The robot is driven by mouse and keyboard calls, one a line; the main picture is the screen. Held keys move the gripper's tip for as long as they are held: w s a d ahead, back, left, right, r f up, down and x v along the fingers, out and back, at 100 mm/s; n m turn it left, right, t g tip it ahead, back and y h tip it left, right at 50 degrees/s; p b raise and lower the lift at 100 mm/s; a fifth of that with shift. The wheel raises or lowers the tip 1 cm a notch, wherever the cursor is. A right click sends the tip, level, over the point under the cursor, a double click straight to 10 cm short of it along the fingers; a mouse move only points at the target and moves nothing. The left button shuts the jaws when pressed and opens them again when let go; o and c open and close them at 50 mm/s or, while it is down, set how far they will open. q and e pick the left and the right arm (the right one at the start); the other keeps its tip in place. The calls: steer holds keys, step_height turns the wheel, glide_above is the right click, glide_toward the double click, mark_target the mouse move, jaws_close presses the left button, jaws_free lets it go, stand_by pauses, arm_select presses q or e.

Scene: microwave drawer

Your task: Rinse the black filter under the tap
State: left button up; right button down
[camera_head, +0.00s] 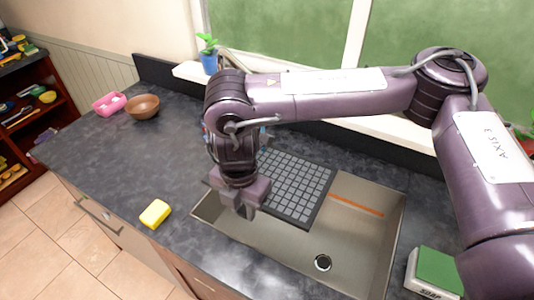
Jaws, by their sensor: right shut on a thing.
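The black filter (297,187) is a flat dark panel with a grey grid. It lies over the left and back part of the steel sink (372,240). My right gripper (246,211) points down at the filter's left front edge and is shut on it. The gripper and wrist hide part of that edge. The tap cannot be made out; my right arm covers the area behind the sink, where small blue and red bits show beside the wrist. My left gripper is not in view.
A yellow sponge (155,214) lies on the dark counter (120,168) left of the sink. A green-topped soap box (436,273) is at the right. A brown bowl (142,106), a pink container (108,104) and a potted plant (209,62) stand farther back.

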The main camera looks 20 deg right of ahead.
steer(key=shift+r, duration=0.1)
steer(key=shift+s+a+r+p, duration=0.1)
steer(key=shift+s+r+p, duration=0.15)
steer(key=shift+p, duration=0.2)
steer(key=shift+s+a+r+p, duration=0.2)
steer(key=shift+s+r+p, duration=0.65)
steer(key=shift+s+p, duration=0.25)
steer(key=shift+s+a+r+p, duration=0.2)
steer(key=shift+s+r+p, duration=0.7)
steer(key=shift+s, duration=0.25)
steer(key=shift+f, duration=0.1)
